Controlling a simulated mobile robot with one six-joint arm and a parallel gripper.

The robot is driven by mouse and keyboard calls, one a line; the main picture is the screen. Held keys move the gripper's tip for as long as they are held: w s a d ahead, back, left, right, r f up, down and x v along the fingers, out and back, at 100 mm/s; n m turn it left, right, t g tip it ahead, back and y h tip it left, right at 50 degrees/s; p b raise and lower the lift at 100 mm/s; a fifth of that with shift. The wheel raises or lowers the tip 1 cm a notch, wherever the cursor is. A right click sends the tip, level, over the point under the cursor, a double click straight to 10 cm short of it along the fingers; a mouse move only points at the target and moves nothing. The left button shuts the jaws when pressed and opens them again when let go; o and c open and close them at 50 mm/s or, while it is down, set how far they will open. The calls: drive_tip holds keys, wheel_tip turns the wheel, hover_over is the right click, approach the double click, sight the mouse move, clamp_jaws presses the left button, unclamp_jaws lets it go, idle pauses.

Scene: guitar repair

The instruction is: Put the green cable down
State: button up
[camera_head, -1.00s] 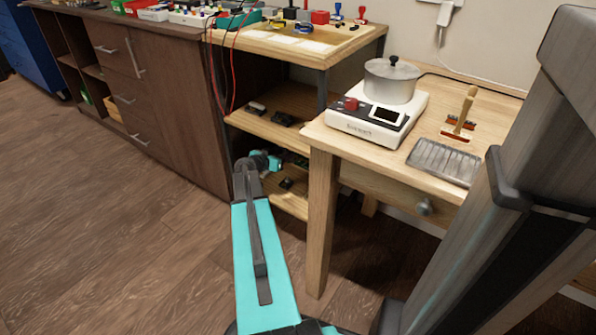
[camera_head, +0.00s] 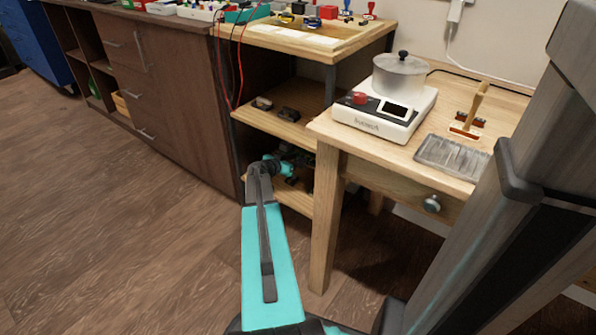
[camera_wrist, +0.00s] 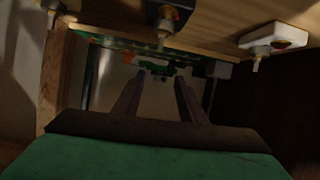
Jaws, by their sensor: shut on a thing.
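My gripper (camera_wrist: 157,76) shows in the wrist view with its two fingers a little apart, shut on a small, dark green thing at the fingertips, the green cable (camera_wrist: 156,67). The cable's full shape is too dark to make out. In the head view, the end of my arm reaches into the open shelf unit under the workbench, at the lower shelf (camera_head: 290,198). The fingertips and the cable are hard to make out there, among shadow and dark items.
Dark pedal-like items (camera_head: 289,114) lie on the middle shelf (camera_head: 262,124). A side table (camera_head: 370,147) with a pot (camera_head: 398,78) on a white hot plate stands close on the right. In the wrist view, a white item with a knob (camera_wrist: 273,38) is near the board.

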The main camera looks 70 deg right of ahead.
drive_tip(key=shift+f, duration=0.3)
drive_tip(key=shift+f+b, duration=0.85)
drive_tip(key=shift+f, duration=1.55)
drive_tip(key=shift+f, duration=0.15)
drive_tip(key=o, duration=1.1)
drive_tip(key=shift+c, duration=0.2)
drive_tip(key=shift+r, duration=0.2)
drive_tip(key=shift+a+r, duration=0.1)
drive_tip(key=shift+a, duration=0.1)
drive_tip(key=p+v, duration=0.2)
drive_tip(key=v, duration=0.9)
drive_tip(key=shift+w+a+p, duration=0.15)
drive_tip(key=shift+a+p, duration=0.1)
drive_tip(key=shift+p, duration=0.05)
